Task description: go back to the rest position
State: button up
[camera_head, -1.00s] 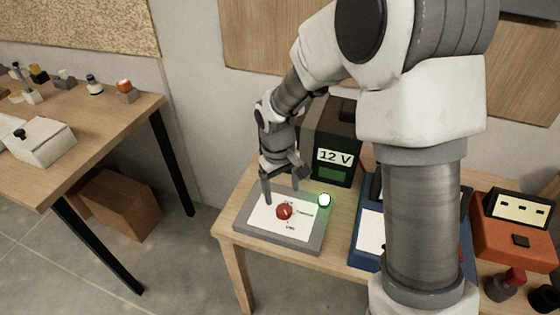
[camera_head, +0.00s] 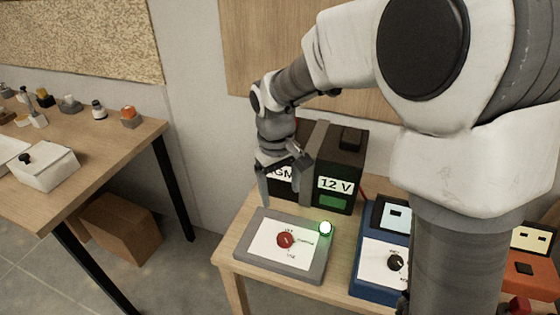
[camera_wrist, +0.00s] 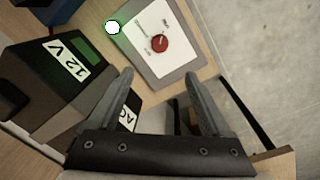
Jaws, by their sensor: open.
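My gripper (camera_head: 281,183) is open and empty in the head view. It hangs above the back left part of the grey switch panel (camera_head: 246,252), in front of the black battery box. The panel has a white face with a red knob (camera_head: 286,240) and a lit green lamp (camera_head: 326,228) at its back right corner. In the wrist view my open fingers (camera_wrist: 158,100) show with nothing between them. The red knob (camera_wrist: 159,43) and the lit lamp (camera_wrist: 113,27) lie beyond the fingertips, apart from them.
A black battery box marked 12 V (camera_head: 337,170) stands behind the panel. A blue device (camera_head: 372,277) and an orange device (camera_head: 531,271) stand to the right, partly behind my arm. A side table (camera_head: 100,150) with small parts is at left, over a cardboard box (camera_head: 122,226).

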jog(key=s+d+r+m+t, duration=0.2)
jog(key=s+d+r, duration=0.4)
jog(key=s, duration=0.3)
jog(key=s+d+r+m+t, duration=0.3)
jog(key=s+d+r, duration=0.3)
jog(key=s, duration=0.3)
jog(key=shift+s+d+r+m+y, duration=0.2)
jog(key=shift+s+d+m+y, duration=0.1)
jog(key=shift+d+m, duration=0.3)
